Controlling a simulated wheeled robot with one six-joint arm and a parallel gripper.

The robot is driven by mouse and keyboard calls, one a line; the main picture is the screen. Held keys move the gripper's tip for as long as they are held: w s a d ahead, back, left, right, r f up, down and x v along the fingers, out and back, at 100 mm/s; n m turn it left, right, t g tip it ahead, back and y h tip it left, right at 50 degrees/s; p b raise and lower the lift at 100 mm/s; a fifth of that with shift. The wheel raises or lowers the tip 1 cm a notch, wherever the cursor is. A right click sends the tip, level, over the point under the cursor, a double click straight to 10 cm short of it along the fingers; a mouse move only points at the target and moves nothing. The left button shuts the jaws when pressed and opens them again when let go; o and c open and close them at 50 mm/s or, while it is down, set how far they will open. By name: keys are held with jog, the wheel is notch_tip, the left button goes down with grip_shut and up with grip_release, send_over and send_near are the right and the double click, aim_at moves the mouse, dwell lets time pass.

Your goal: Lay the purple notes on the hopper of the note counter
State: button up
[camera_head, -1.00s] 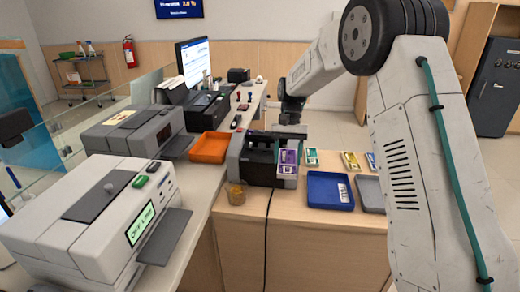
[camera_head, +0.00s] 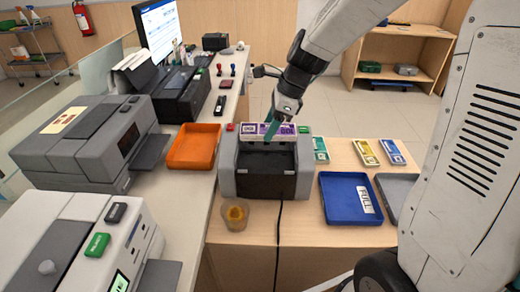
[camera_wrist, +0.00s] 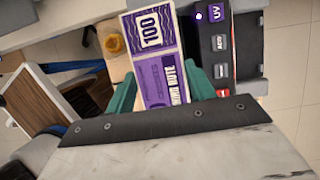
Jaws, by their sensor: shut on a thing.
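The purple notes (camera_head: 252,128) are a banded purple and white stack marked 100. In the head view they lie across the top rear of the grey note counter (camera_head: 228,168), at its hopper; whether they touch it cannot be told. My gripper (camera_head: 272,132) comes down from above with its teal fingers at the notes. In the wrist view the notes (camera_wrist: 155,55) sit between the two teal fingers (camera_wrist: 162,88), which are shut on them. The counter's button panel (camera_wrist: 220,42) with its UV key is beside the notes there. The gripper hides part of the notes.
A cup of amber stuff (camera_head: 236,213) stands in front of the counter. An orange tray (camera_head: 194,147) is to the left. Other note stacks (camera_head: 366,152) and a blue tray (camera_head: 343,212) marked FULL are to the right. A black cable (camera_head: 279,232) runs down the front.

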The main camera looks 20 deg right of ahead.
send_over(264, 162)
jog(key=d, duration=0.2)
jog(key=f, duration=0.6)
jog(key=shift+s+a, duration=0.2)
jog(key=shift+f, duration=1.95)
jog(key=shift+f, duration=0.1)
jog(key=o, duration=1)
jog(key=shift+o, duration=0.5)
